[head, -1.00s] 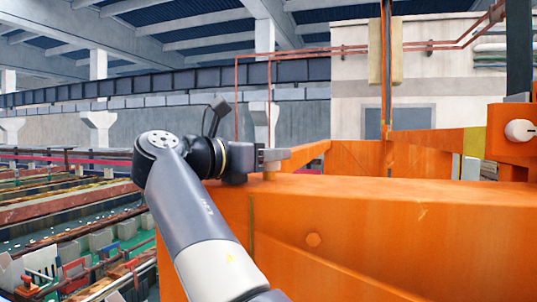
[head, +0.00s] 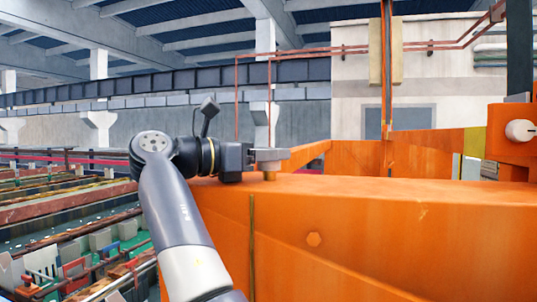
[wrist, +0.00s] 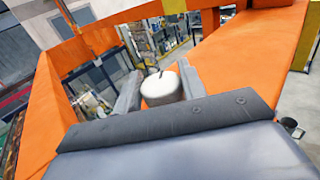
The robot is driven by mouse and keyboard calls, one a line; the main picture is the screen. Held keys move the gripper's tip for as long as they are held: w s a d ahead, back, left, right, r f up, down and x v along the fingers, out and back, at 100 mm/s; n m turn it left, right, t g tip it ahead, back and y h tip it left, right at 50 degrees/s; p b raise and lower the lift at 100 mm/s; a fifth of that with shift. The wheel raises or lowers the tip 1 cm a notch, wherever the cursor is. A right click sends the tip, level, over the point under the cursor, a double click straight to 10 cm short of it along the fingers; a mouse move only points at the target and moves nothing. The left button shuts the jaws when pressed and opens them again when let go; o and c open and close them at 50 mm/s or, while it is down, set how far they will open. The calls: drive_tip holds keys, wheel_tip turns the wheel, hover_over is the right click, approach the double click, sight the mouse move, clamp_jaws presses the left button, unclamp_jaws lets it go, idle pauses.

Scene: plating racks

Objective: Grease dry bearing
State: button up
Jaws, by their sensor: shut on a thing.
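My gripper (head: 272,155) is at the near end of the top of a large orange beam (head: 400,205). In the wrist view its two grey fingers (wrist: 160,88) stand on either side of a white, round-topped canister (wrist: 162,89) with a small dark tip, and are shut on it. In the head view a short brass-coloured piece (head: 269,176) shows below the fingers, at or just above the beam top; contact is unclear. I cannot make out a bearing for certain. An orange block with a white round knob (head: 520,130) stands at the far right.
Orange side beams (head: 440,150) rise behind the gripper. A red pipe and yellowish post (head: 386,60) stand farther back. Rows of tanks and racks (head: 70,220) lie lower on the left. The beam top to the right of the gripper is clear.

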idle(0.4)
drive_tip(key=o, duration=1)
drive_tip(key=shift+c, duration=0.2)
